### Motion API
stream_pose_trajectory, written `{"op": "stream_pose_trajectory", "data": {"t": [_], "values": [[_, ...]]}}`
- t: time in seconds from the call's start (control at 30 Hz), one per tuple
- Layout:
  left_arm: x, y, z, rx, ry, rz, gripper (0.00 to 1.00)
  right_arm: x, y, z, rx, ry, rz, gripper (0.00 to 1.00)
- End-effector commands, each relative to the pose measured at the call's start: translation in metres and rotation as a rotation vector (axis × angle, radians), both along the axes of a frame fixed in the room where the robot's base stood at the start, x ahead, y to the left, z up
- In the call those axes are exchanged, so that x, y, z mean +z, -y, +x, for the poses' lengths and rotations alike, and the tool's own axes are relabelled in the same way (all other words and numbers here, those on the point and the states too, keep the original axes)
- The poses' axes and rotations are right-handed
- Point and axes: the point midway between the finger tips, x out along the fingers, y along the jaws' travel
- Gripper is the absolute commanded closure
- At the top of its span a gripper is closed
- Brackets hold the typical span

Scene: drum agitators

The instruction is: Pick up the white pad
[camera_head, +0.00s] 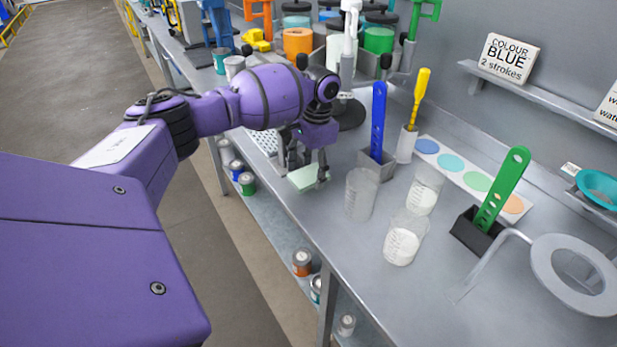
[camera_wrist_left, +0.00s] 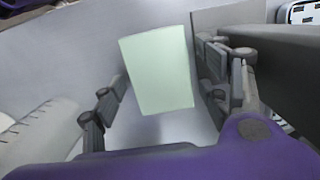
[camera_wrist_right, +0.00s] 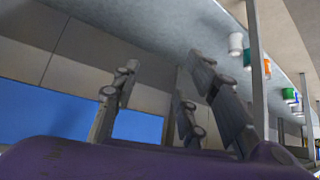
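The white pad (camera_head: 303,178), a flat pale greenish-white rectangle, lies on the grey bench near its front edge. In the left wrist view the pad (camera_wrist_left: 158,70) shows between the fingers, slightly tilted in the picture, with a visible gap to the left finger and a narrow one to the right. My left gripper (camera_head: 306,170) is over the pad, pointing down; its fingers (camera_wrist_left: 165,95) are spread and hold nothing. Whether the fingertips reach down to the pad's height is unclear. My right gripper (camera_wrist_right: 160,100) is open and empty below bench level, outside the head view.
Clear beakers (camera_head: 361,194) stand right of the pad, one (camera_head: 404,237) with white contents. A grey holder (camera_head: 377,164) with a blue paddle (camera_head: 378,120) is close behind. A perforated white tray (camera_head: 262,142) lies left of the gripper.

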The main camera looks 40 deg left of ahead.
Motion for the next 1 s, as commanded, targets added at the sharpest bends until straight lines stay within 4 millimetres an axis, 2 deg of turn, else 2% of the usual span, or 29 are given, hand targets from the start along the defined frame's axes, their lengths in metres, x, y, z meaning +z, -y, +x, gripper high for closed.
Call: {"op": "stream_pose_trajectory", "data": {"t": [0.03,0.3,0.53,0.67,0.83,1.0], "values": [[0.000,0.000,0.000,0.000,0.000,0.000,0.43,0.000,-0.001,0.000,-0.002,-0.001,0.001,0.60],[0.000,0.000,0.000,0.000,0.000,0.000,0.77,0.000,-0.005,0.000,-0.008,0.001,0.010,0.60],[0.002,0.000,0.000,0.000,0.001,0.000,0.77,0.000,-0.005,0.000,-0.008,0.001,0.010,0.60],[0.010,0.000,0.001,0.000,0.002,-0.001,0.77,0.001,-0.004,0.001,-0.006,0.002,0.008,0.60],[0.032,0.000,0.001,-0.001,0.003,-0.001,0.77,0.002,-0.002,0.001,-0.002,0.004,0.005,0.60],[0.070,0.005,-0.026,-0.003,0.008,0.001,0.77,0.014,-0.001,0.009,0.002,0.020,0.003,0.60]]}}
